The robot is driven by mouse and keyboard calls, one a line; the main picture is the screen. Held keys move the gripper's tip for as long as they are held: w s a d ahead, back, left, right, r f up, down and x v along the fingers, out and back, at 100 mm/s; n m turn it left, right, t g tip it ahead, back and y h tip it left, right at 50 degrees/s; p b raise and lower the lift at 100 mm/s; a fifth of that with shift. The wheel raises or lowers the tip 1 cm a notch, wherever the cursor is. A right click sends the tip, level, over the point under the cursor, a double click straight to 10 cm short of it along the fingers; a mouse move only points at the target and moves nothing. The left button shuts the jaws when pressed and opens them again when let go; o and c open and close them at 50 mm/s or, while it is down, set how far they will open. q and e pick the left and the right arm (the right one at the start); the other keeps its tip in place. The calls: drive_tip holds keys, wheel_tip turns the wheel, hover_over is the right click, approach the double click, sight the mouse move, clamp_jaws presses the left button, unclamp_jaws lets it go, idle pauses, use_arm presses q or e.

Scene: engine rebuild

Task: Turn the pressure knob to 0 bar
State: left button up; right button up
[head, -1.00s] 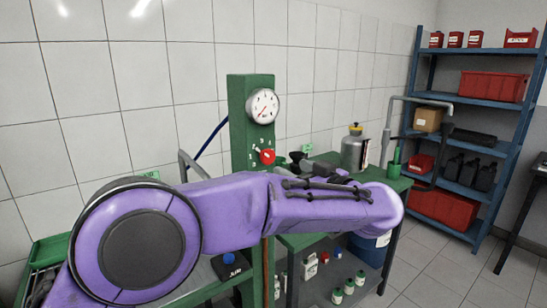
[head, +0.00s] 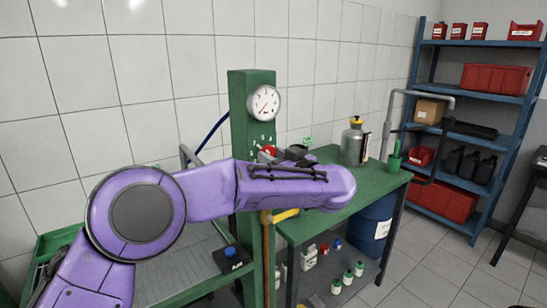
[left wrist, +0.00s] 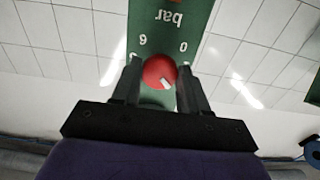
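The red pressure knob (head: 269,151) is on the front of a green post (head: 240,125), partly hidden behind my left arm. The left wrist view shows the knob (left wrist: 159,71) close up, with a white mark toward its lower right. There the scale is upside down, with "6" at the left, "0" at the right and "bar" above. My left gripper (left wrist: 161,75) has one finger on each side of the knob; whether they press on it is unclear. A round white gauge (head: 264,103) sits above the knob. My right gripper is not in view.
A green bench (head: 345,205) stands right of the post, with a grey canister (head: 354,143) on it. Small bottles stand on its lower shelf. A blue drum (head: 371,228) is below, and blue shelving (head: 485,95) stands farther right.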

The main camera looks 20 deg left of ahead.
use_arm(q)
drive_tip(key=shift+n+b, duration=3.9)
drive_tip(key=shift+n, duration=5)
drive_tip(key=shift+d+r, duration=0.1)
drive_tip(key=o, duration=1.1)
drive_tip(key=shift+w, duration=0.1)
drive_tip(key=shift+c, duration=0.2)
drive_tip(key=b+v, duration=0.2)
drive_tip(key=v, duration=0.8)
drive_tip(key=shift+d, duration=0.25)
